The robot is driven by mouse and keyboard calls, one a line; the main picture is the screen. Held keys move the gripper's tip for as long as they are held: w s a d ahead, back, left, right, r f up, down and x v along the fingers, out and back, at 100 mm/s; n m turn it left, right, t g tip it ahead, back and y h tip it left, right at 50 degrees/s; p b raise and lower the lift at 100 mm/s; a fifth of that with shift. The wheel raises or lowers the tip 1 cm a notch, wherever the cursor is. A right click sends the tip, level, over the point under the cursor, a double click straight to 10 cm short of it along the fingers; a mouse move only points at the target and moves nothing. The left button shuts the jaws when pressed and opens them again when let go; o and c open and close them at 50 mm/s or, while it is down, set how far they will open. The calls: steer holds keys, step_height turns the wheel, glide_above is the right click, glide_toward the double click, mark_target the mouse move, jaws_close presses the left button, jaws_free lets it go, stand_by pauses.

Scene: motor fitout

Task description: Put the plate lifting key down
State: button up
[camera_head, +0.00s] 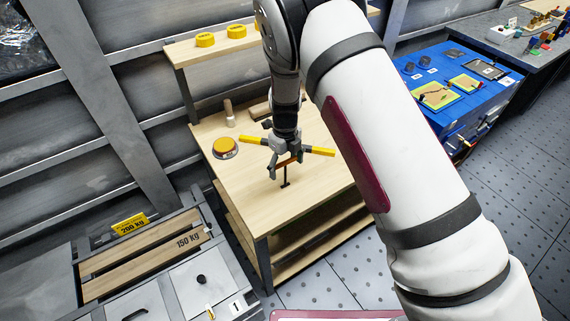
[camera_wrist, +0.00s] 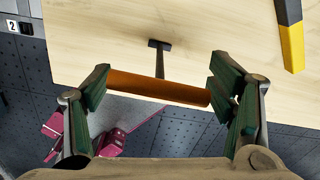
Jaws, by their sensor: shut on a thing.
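The plate lifting key has an orange bar handle (camera_wrist: 160,88) and a dark shaft ending in a small crosspiece (camera_wrist: 159,44). My gripper (camera_wrist: 160,90) is shut on the orange handle, with its green-padded fingers at the handle's two ends. In the head view my gripper (camera_head: 287,157) is over the wooden workbench (camera_head: 236,175), and the key's dark shaft (camera_head: 285,176) points down toward the benchtop. The wrist view also shows the benchtop (camera_wrist: 110,30) behind the crosspiece. I cannot tell whether the crosspiece touches the wood.
A bar with yellow ends (camera_head: 319,151) lies on the bench beside my gripper. The bench's front left is clear. A blue table (camera_head: 478,103) stands at the right.

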steer(key=shift+f, duration=0.1)
steer(key=o, duration=1.2)
step_height(320, 180, up, 12)
steer(key=b, duration=0.1)
steer(key=shift+r+b, duration=0.2)
steer(key=shift+b, duration=0.15)
